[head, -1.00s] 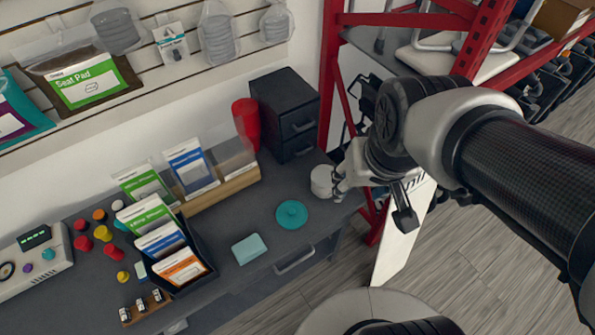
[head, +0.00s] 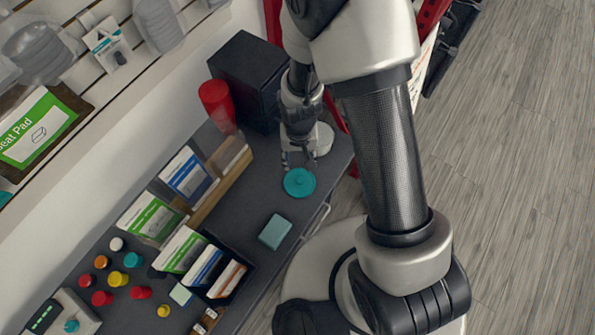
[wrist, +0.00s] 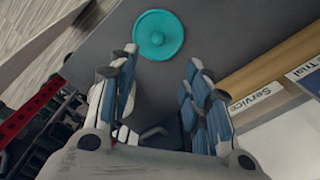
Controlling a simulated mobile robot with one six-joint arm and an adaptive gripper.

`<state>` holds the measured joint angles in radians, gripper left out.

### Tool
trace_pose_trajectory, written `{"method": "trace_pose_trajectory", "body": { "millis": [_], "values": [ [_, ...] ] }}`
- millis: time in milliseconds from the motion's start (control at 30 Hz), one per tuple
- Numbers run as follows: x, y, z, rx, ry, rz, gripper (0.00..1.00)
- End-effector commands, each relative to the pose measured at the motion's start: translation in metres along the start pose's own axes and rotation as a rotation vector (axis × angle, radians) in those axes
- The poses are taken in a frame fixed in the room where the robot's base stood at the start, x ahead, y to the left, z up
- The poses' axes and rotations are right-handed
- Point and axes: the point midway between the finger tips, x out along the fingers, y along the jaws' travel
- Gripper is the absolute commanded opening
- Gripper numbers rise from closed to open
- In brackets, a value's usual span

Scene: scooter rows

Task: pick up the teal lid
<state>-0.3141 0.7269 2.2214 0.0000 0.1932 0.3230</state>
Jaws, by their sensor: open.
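The teal lid (head: 299,183) is a round disc with a small knob on top. It lies flat on the dark grey counter (head: 262,195), near its front edge. In the wrist view the lid (wrist: 158,35) is just beyond my fingertips, roughly centred between them. My gripper (head: 298,160) points down at the counter right behind the lid. Its fingers are spread apart with nothing between them in the wrist view (wrist: 158,75). A white round container (head: 322,139) stands behind and to the right of the lid, partly hidden by my gripper.
A pale teal block (head: 275,231) lies in front and left of the lid. A red cup (head: 217,105) and a black drawer box (head: 243,80) stand behind. A wooden card holder (head: 220,187) is to the left. Counter around the lid is clear.

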Motion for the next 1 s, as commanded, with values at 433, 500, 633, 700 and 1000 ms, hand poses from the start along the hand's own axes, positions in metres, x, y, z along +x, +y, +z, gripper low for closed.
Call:
{"method": "trace_pose_trajectory", "body": {
  "millis": [433, 500, 633, 700, 1000],
  "values": [
    [0.095, 0.001, 0.001, 0.0, -0.002, 0.001, 0.44],
    [0.103, 0.001, 0.0, 0.0, -0.002, 0.001, 0.44],
    [0.11, 0.001, 0.0, 0.0, 0.0, 0.0, 0.44],
    [0.113, 0.001, 0.0, 0.0, -0.001, 0.0, 0.44],
    [0.153, 0.003, -0.003, -0.002, -0.002, 0.001, 0.44]
  ]
}}
